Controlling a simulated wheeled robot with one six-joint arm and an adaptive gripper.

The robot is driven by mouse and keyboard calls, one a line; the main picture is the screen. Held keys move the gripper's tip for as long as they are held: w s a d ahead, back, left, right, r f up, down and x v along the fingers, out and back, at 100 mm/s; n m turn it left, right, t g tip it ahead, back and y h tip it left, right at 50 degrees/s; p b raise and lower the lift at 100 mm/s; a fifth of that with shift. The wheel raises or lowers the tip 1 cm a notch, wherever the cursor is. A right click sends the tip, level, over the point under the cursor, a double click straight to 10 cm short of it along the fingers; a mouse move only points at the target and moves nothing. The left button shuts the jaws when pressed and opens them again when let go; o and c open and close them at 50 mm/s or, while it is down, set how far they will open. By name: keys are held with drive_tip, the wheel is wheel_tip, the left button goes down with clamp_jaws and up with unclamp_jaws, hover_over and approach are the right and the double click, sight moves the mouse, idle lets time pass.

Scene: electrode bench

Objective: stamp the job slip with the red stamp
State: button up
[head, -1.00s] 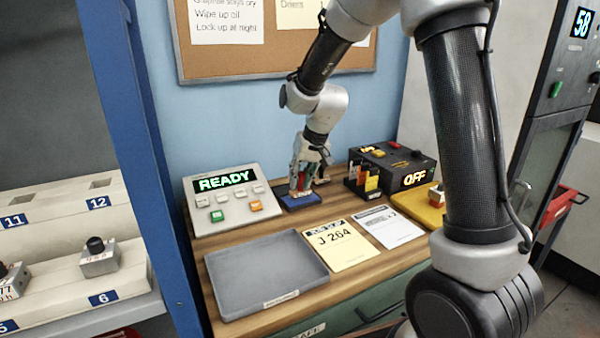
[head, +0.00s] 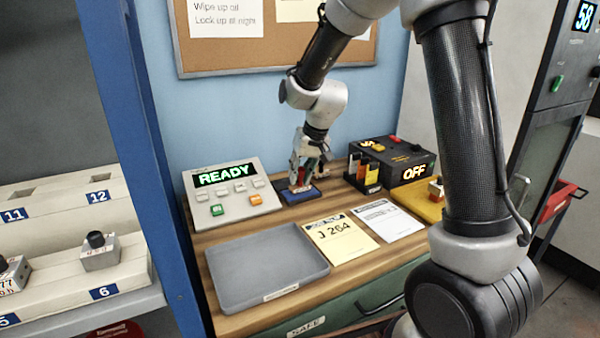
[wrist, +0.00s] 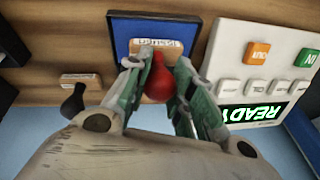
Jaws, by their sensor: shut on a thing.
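My gripper (wrist: 158,92) is shut on the red stamp (wrist: 158,80), with a finger on either side of its red handle in the wrist view. In the head view my gripper (head: 302,184) points down at the back of the bench. The stamp is over the near part of a blue pad or tray (wrist: 125,30), which also shows in the head view (head: 287,198). I cannot tell whether the stamp touches it. The yellow job slip (head: 340,245), marked J 264, lies flat in front and to the right. A black-handled stamp (wrist: 75,101) stands beside my gripper in the wrist view.
A control panel (head: 225,209) reading READY is left of my gripper. A grey tray (head: 265,268) lies at the front left. A white sheet (head: 388,222) lies right of the slip. A black box (head: 405,155) reading OFF and a yellow tray (head: 415,203) are further right.

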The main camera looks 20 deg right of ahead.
drive_tip(key=shift+f, duration=0.45)
idle(1.0)
drive_tip(key=shift+r, duration=0.1)
drive_tip(key=shift+r, duration=3.45)
drive_tip(key=shift+r, duration=0.15)
